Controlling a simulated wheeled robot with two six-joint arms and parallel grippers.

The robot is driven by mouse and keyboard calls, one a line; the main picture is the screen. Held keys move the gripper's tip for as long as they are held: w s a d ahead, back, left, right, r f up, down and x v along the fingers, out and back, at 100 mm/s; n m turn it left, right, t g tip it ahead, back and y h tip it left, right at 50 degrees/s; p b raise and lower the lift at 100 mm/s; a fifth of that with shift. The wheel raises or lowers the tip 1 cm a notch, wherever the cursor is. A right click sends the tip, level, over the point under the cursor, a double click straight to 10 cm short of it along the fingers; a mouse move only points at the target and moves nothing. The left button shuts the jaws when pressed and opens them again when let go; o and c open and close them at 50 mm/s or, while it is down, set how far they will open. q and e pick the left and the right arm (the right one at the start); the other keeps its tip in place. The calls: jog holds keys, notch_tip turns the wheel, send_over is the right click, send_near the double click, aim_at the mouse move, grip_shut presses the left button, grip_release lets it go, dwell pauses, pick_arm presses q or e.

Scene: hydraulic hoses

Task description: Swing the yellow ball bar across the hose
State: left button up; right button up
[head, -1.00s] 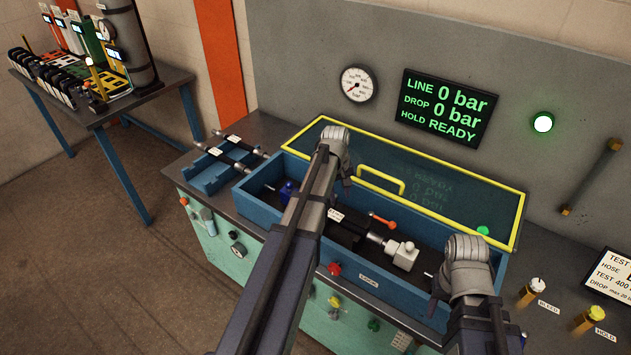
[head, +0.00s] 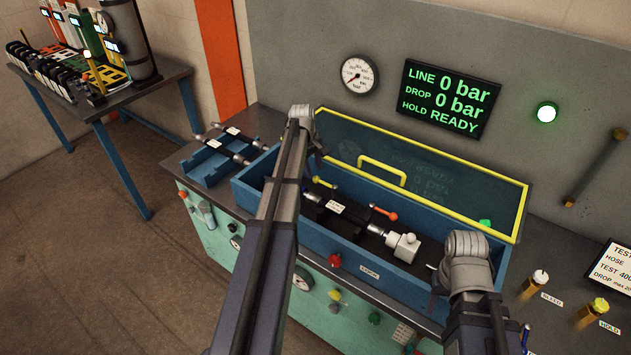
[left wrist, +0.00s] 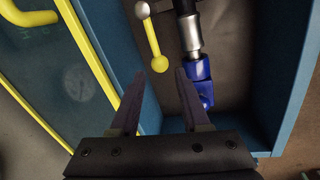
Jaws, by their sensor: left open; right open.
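The yellow ball bar (head: 323,183) is in the blue test box, towards its left end beside the hose. In the left wrist view its yellow ball end (left wrist: 160,64) lies just beyond and between my left fingertips, apart from both. My left gripper (left wrist: 160,78) is open and empty; in the head view my own arm mostly hides it. The hose (head: 345,217) lies along the box with a white label. Its silver ferrule (left wrist: 192,36) and blue end fitting (left wrist: 196,68) show right of the bar. My right gripper (head: 437,288) is open at the box's front right, its fingers partly hidden.
The blue box (head: 375,272) has its yellow-edged clear lid (head: 470,208) raised behind it. An orange ball bar (head: 385,213) and a white block (head: 403,246) sit farther right inside. A hose rack (head: 208,165) stands left. Bleed and hold valves (head: 531,287) are right.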

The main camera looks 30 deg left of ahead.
aim_at(316, 177)
pick_arm(q)
jog(key=f+b, duration=0.1)
jog(key=f, duration=0.1)
jog(key=w+f+b, duration=0.1)
jog(key=f+b, duration=0.1)
jog(key=shift+d+f+b, duration=0.1)
jog(key=shift+f+b, duration=0.2)
jog(key=shift+s, duration=0.1)
grip_shut()
dwell(1.1)
